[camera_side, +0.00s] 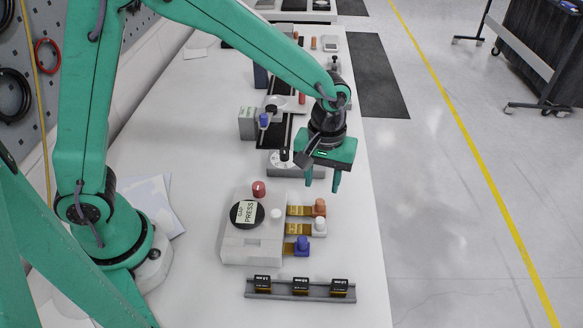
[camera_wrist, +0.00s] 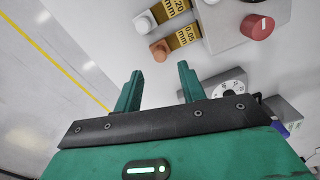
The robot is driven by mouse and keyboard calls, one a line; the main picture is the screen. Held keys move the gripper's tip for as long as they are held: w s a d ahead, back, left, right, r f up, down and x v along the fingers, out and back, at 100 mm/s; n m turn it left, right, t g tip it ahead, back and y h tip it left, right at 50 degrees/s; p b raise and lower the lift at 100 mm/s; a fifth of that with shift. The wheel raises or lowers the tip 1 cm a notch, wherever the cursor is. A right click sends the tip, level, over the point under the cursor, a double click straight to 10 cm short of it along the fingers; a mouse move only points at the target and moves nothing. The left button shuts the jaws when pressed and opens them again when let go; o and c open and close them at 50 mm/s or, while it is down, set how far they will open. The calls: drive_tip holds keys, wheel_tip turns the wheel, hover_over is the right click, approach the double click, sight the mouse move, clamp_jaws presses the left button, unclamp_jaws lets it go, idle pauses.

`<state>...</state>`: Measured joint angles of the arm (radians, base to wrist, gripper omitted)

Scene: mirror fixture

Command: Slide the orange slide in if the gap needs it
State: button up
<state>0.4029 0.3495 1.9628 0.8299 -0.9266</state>
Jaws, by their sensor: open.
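The orange slide (camera_side: 319,207) is the farthest of three slides on the right side of a white fixture (camera_side: 250,250). A long stretch of its brass strip shows between knob and fixture. In the wrist view the orange slide (camera_wrist: 160,49) has a strip marked 0.05 mm. The white slide (camera_side: 319,226) beside it shows a similar length of strip, marked 0.20 mm. The blue slide (camera_side: 302,245) sits closer in, with less strip showing. My gripper (camera_side: 322,180) is open and empty, above and beyond the orange slide. In the wrist view my gripper's fingertips (camera_wrist: 160,70) are apart just below the orange knob.
The fixture carries a black disc labelled GAP PRESS (camera_side: 247,212), a red knob (camera_side: 259,189) and a white button (camera_side: 275,214). A dial unit (camera_side: 282,160) stands behind. A rail (camera_side: 320,294) with three black blocks lies in front. The table's right edge is near the slides.

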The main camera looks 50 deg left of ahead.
sight(320, 201)
drive_tip(key=shift+f, duration=3.25)
clamp_jaws()
